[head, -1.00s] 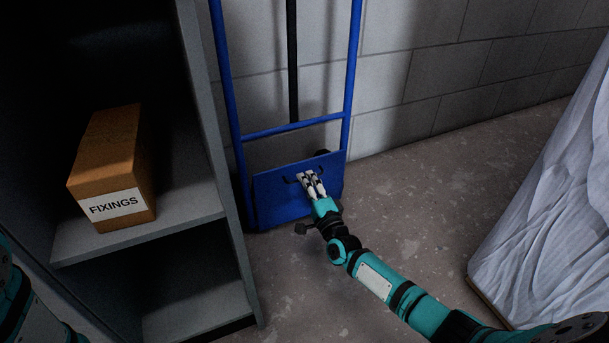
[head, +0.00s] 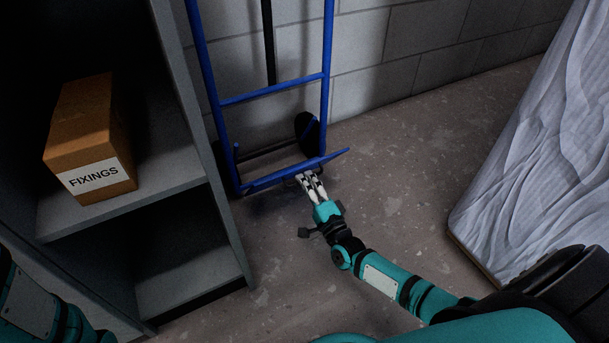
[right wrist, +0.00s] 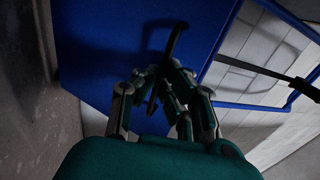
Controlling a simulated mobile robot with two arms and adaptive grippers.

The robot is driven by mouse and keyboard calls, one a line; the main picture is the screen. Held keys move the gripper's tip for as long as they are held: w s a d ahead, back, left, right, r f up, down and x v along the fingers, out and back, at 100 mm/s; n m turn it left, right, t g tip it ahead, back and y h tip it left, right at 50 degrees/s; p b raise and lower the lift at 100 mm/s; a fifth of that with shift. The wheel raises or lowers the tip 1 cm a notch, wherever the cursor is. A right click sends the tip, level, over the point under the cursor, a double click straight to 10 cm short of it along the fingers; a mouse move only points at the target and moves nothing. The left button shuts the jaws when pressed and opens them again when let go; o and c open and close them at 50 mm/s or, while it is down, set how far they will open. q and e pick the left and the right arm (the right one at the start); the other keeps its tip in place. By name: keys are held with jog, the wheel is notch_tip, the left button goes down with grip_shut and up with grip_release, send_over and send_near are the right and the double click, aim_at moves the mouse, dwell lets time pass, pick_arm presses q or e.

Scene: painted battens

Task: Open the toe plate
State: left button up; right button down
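The toe plate (head: 290,172) is a blue panel at the foot of the blue hand truck (head: 204,62). In the head view it is tilted out from the frame and shows almost edge-on. In the right wrist view the toe plate (right wrist: 105,55) fills the upper middle, with a dark handle (right wrist: 174,40) on its face. My right gripper (head: 309,178) is at the plate's near side. In the right wrist view its fingers (right wrist: 158,88) are closed around the handle. The handle is hidden by the plate and fingers in the head view. My left gripper is out of view.
A grey shelf unit (head: 215,190) stands close on the left, holding a cardboard box marked FIXINGS (head: 95,135). A block wall (head: 400,60) is behind the hand truck. A sheet-covered object (head: 520,140) stands at the right. The floor between is clear.

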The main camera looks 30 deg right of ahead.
jog(key=shift+s+f, duration=0.1)
jog(key=shift+f, duration=0.45)
jog(key=c, duration=1.7)
grip_release()
jog(key=shift+f, duration=0.15)
jog(key=shift+o, duration=1.2)
jog(key=shift+r, duration=0.2)
jog(key=v, duration=1.1)
jog(key=shift+s, duration=0.45)
